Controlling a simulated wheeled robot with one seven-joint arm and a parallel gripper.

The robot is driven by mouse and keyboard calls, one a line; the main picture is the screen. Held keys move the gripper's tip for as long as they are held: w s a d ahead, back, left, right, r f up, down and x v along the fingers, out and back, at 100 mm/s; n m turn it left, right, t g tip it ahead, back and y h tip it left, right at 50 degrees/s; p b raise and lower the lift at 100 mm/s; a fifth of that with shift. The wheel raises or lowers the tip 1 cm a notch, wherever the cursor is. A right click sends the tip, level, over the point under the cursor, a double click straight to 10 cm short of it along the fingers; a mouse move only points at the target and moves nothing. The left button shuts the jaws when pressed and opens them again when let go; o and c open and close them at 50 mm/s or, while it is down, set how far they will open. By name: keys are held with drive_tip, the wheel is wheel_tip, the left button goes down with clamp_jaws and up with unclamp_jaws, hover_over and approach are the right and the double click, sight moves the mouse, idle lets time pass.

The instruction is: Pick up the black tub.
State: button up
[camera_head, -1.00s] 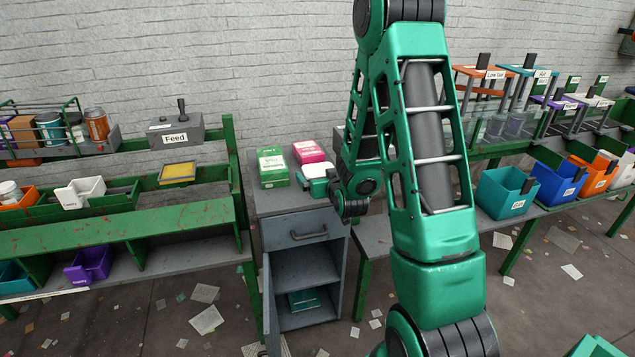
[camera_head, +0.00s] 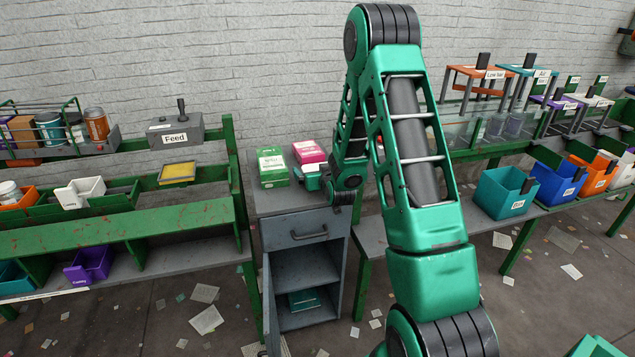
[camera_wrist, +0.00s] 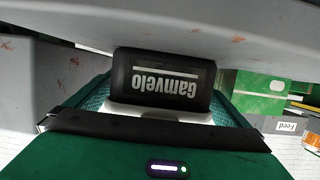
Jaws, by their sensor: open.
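The black tub (camera_wrist: 163,75) shows in the wrist view with white "Gamvelo" lettering, upside down in the picture. A pale part shows just below it there. My gripper (camera_wrist: 162,103) is open, with a teal mesh-textured finger on either side of the tub in the picture. I cannot tell whether either finger touches it. In the head view my gripper (camera_head: 311,179) is over the grey cabinet top (camera_head: 290,203), beside the pink box. The tub cannot be made out in the head view, where my arm covers that area.
A green box (camera_head: 272,167) and a pink box (camera_head: 309,152) stand on the cabinet close to my gripper. The cabinet door (camera_head: 270,305) hangs open. A Feed control box (camera_head: 176,133) is at left. Coloured bins, including a teal one (camera_head: 503,196), stand at right.

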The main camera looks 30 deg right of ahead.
drive_tip(key=c, duration=0.9)
drive_tip(key=shift+c, duration=0.2)
drive_tip(key=shift+r, duration=0.15)
